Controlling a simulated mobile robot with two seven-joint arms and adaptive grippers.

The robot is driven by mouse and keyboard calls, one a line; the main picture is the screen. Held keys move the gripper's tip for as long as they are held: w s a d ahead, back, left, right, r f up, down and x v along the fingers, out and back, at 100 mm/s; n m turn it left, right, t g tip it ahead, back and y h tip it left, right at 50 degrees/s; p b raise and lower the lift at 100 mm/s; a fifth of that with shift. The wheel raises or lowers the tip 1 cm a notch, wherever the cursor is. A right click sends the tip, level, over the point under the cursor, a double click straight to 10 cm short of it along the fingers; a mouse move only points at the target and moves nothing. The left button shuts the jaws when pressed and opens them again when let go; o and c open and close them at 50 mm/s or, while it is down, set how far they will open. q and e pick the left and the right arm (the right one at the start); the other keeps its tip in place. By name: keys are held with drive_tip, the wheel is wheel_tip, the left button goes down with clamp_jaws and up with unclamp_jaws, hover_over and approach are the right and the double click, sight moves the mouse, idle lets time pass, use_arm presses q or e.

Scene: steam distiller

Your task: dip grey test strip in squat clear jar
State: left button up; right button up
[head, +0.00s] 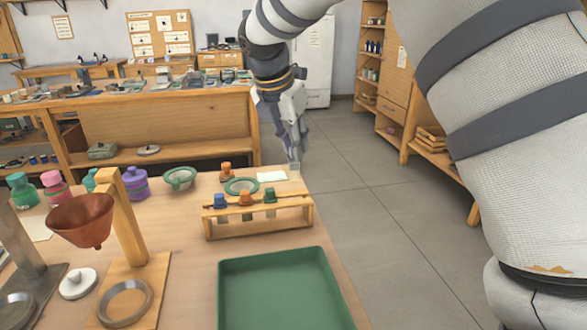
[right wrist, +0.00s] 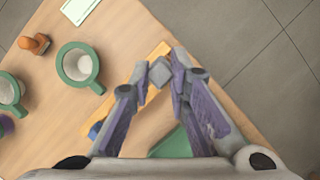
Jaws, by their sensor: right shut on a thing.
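My right gripper (head: 296,146) hangs beyond the far right corner of the wooden table, its fingers pointing down. It is shut on a small grey piece (right wrist: 160,73), which looks like the end of the grey test strip; its length is hard to see. Two squat vessels with green rims and pale insides stand on the table. The nearer one (head: 242,187) is behind the rack and also shows left of my fingers in the wrist view (right wrist: 78,67). The other (head: 180,178) is further left. I cannot tell which is the squat clear jar. My left gripper is out of view.
A wooden rack (head: 258,226) holds capped tubes. A green tray (head: 282,285) lies in front. An orange-topped item (head: 226,171) and a white card (head: 272,176) are behind the rack. A copper funnel (head: 82,219) on a stand and coloured bottles are left. Floor is clear at right.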

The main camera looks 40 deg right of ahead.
drive_tip(key=shift+r+p, duration=0.4)
drive_tip(key=shift+r, duration=3.45)
